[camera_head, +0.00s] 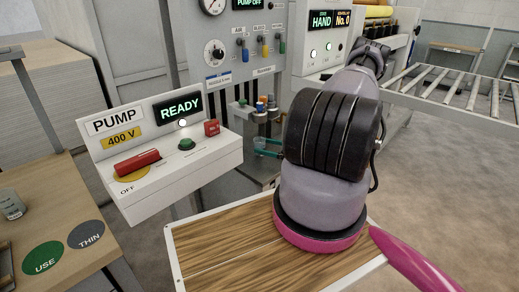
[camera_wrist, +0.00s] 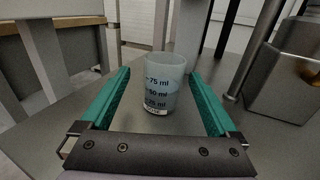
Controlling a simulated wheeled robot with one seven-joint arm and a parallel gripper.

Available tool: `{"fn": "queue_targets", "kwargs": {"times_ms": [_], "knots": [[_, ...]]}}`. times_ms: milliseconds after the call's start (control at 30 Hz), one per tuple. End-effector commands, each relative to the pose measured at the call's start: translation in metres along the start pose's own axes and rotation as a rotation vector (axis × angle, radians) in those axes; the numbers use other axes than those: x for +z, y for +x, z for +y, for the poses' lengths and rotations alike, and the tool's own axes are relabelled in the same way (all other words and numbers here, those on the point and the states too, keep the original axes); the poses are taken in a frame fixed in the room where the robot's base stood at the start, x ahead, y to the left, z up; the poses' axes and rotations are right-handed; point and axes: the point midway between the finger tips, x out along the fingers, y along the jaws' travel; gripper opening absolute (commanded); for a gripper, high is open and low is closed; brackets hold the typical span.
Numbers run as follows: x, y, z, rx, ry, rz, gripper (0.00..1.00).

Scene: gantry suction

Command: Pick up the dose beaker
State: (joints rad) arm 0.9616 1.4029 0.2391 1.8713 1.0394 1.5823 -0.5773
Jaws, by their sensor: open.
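The dose beaker (camera_wrist: 164,84) is a small translucent cup with marks for 25, 50 and 75 ml. It stands upright on a grey metal surface (camera_wrist: 185,135) in the wrist view and seems to hold bluish liquid. My gripper (camera_wrist: 164,88) has its two teal fingers apart, one on each side of the beaker, with a visible gap on both sides. In the head view, my gripper's teal fingers (camera_head: 267,148) show beside my arm, and the beaker (camera_head: 259,142) shows small and pale between them. My arm hides part of that area.
A pump box (camera_head: 165,160) with a lit READY display stands left of the beaker. A metal block (camera_wrist: 290,75) and a vertical rod (camera_wrist: 246,50) stand to the right in the wrist view. A wooden table (camera_head: 55,200) is at left, a roller conveyor (camera_head: 450,85) at right.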

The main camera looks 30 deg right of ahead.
Motion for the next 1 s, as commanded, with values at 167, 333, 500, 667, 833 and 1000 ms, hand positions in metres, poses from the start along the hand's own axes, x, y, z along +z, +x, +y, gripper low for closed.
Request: {"fn": "queue_targets", "kwargs": {"times_ms": [167,333,500,667,833,1000], "knots": [[-0.003,0.021,-0.002,0.003,-0.001,0.0,0.95],[-0.004,0.044,-0.005,0.002,0.0,0.0,0.95],[-0.004,0.053,-0.005,0.0,0.0,0.001,0.95],[-0.004,0.053,-0.005,0.0,0.0,0.001,0.95],[-0.004,0.052,-0.005,0.0,0.0,0.001,0.34],[-0.004,0.052,-0.005,0.0,-0.001,0.0,0.0]]}}
